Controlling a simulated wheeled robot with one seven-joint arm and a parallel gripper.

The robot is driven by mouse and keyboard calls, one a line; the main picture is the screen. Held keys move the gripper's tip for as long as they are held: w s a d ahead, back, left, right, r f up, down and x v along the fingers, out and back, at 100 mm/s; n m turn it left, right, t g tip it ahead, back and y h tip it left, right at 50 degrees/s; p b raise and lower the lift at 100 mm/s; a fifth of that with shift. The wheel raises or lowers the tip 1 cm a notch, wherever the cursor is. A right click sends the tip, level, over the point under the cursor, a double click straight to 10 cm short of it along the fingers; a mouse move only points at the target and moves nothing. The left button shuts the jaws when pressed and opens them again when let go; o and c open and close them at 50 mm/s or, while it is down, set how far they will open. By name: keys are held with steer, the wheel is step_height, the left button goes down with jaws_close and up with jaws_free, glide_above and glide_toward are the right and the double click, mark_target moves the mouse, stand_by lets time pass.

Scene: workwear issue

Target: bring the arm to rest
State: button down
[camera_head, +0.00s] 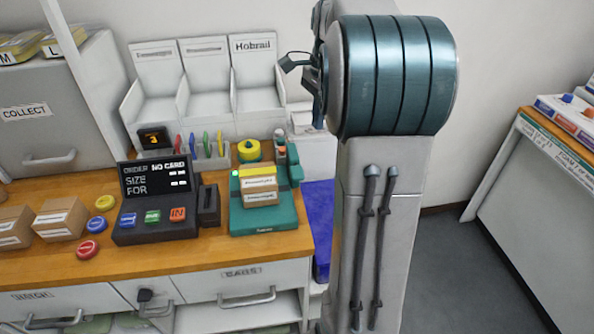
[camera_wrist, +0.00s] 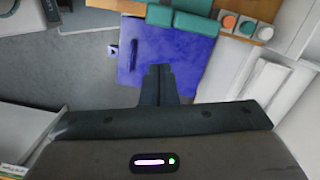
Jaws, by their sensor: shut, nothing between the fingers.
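My arm stands upright at the centre right of the head view, a grey link topped by a large teal joint. The jaws are not clearly seen in the head view. In the wrist view my gripper (camera_wrist: 158,72) points down with its dark fingers together and nothing between them.
The wooden counter (camera_head: 230,247) holds an order terminal (camera_head: 150,190), a teal stand with boxes (camera_head: 265,215), small cartons (camera_head: 62,218) and coloured round pieces. White bins (camera_head: 205,85) stand behind. Another counter (camera_head: 535,150) is at the right. Grey floor (camera_head: 460,270) between them is clear.

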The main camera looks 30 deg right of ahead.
steer(key=shift+a, duration=0.1)
stand_by(0.3)
steer(key=s+a+f+n+t, duration=0.1)
steer(key=s+a+f+n, duration=0.2)
steer(key=s+a+n, duration=0.5)
steer(key=s+a+f+n+t+h, duration=0.1)
steer(key=s+a+f+n, duration=0.3)
steer(key=s+a+n, duration=0.5)
steer(key=shift+s+n+t, duration=0.4)
steer(key=shift+s+t, duration=0.1)
steer(key=shift+s, duration=0.65)
